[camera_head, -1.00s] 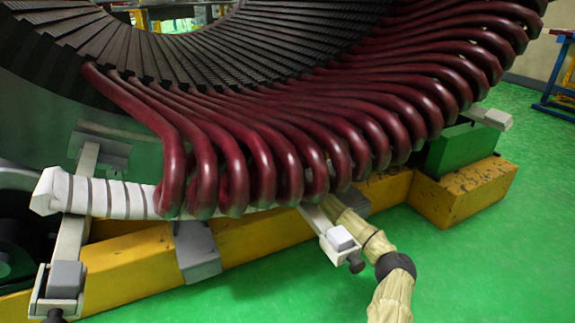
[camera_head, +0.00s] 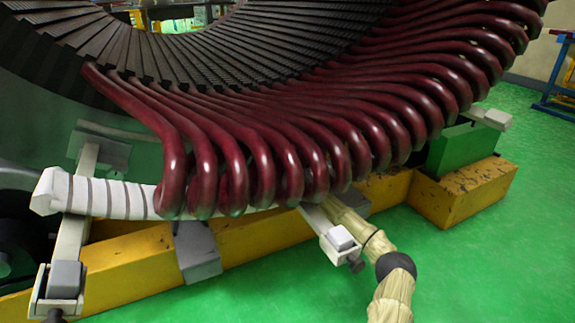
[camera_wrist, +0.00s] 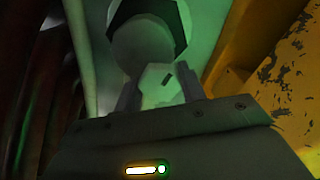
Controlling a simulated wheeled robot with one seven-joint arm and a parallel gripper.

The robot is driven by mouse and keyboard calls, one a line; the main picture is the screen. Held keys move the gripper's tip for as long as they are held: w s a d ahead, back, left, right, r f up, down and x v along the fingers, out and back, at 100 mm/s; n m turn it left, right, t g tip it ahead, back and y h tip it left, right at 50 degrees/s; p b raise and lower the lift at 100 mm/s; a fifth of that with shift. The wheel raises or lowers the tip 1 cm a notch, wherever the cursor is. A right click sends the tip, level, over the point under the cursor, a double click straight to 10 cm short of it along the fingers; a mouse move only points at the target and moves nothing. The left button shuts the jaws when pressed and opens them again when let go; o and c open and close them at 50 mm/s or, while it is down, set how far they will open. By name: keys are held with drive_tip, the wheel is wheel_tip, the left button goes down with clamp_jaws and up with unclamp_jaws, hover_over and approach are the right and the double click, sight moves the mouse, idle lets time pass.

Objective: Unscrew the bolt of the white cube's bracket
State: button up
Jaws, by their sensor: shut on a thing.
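The white cube (camera_head: 341,238) sits on the outer end of a pale bracket arm (camera_head: 318,219) under the red coils in the head view. A dark knobbed bolt (camera_head: 356,265) sticks out below the cube. My cream-sleeved arm passes beside this bracket and goes up behind it, so my gripper is hidden in the head view. In the wrist view, my gripper (camera_wrist: 160,90) is shut with its two fingers on either side of a pale hexagonal bolt head (camera_wrist: 158,82). A larger dark-rimmed hexagonal part (camera_wrist: 148,38) stands just beyond it.
Red coils (camera_head: 290,175) hang close above the bracket. A worn yellow beam (camera_head: 465,195) runs behind; it is close on the right in the wrist view (camera_wrist: 275,75). Another bracket with a grey cube (camera_head: 66,280) is at left. Green floor is open at right.

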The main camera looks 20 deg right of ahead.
drive_tip(key=shift+f, duration=0.1)
drive_tip(key=o, duration=1)
drive_tip(key=shift+c, duration=0.2)
drive_tip(key=s, duration=1.7)
drive_tip(key=shift+s+d, duration=0.25)
drive_tip(key=shift+d, duration=0.05)
